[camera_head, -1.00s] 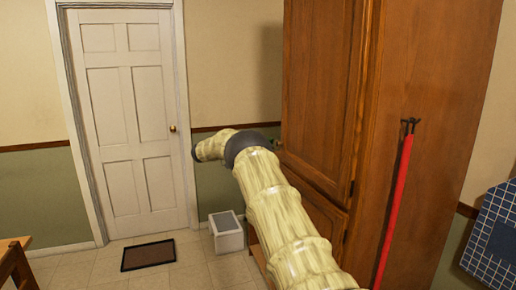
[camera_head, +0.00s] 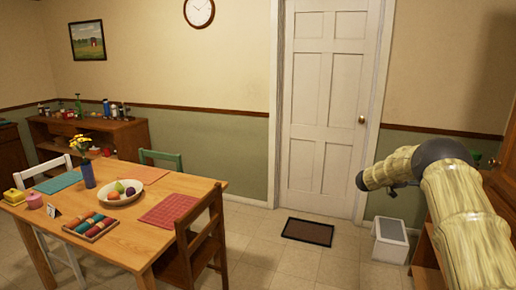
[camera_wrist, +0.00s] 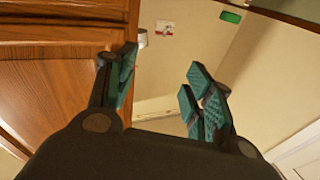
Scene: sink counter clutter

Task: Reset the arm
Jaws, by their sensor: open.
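My gripper (camera_wrist: 160,85) is open in the wrist view, with its teal finger pads apart and nothing between them. A wooden cabinet (camera_wrist: 60,85) shows to its left there, and a beige wall (camera_wrist: 185,65) lies beyond the fingers. In the head view my arm reaches in from the right side, bent at a dark joint, with its end pointing left in front of the wall beside the white door. The fingers cannot be made out clearly in the head view.
A white door (camera_head: 325,105) stands at centre with a dark mat (camera_head: 308,231) before it. A small white bin (camera_head: 390,240) sits under my arm. A wooden table (camera_head: 135,240) with a bowl (camera_head: 118,192) and chairs stands at left.

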